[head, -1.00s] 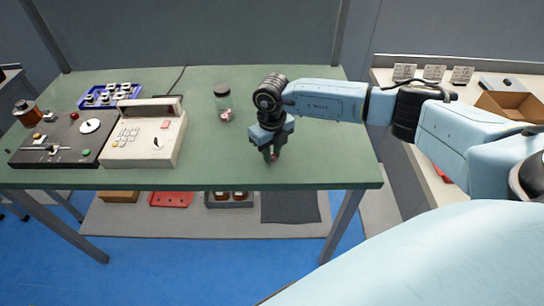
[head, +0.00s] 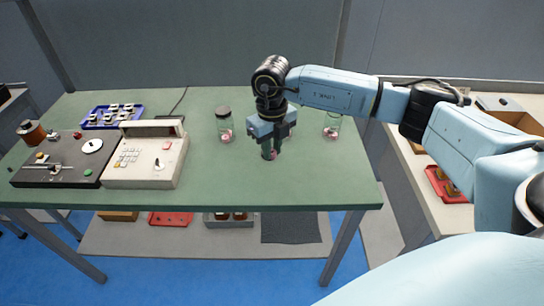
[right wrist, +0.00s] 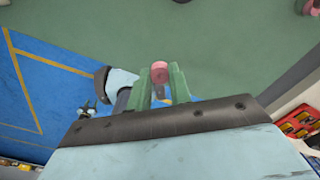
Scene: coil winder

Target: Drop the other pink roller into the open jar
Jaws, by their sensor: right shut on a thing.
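My right gripper (head: 269,155) is shut on a small pink roller (right wrist: 158,72), which shows between its two green fingers in the right wrist view. The gripper points down above the green table, between two glass jars. One jar (head: 224,128), left of the gripper, has a dark lid and something pink inside. The other jar (head: 332,126), right of the gripper, shows no dark lid and has something pink near its bottom. A little glass and pink shows just behind the gripper; I cannot tell what it belongs to. My left gripper is not in the head view.
A cream keypad machine (head: 146,160) and a dark winder unit (head: 62,162) stand on the table's left side. A blue tray (head: 112,116) of small parts lies behind them. The table's front right area is clear. A side bench (head: 440,205) stands at the right.

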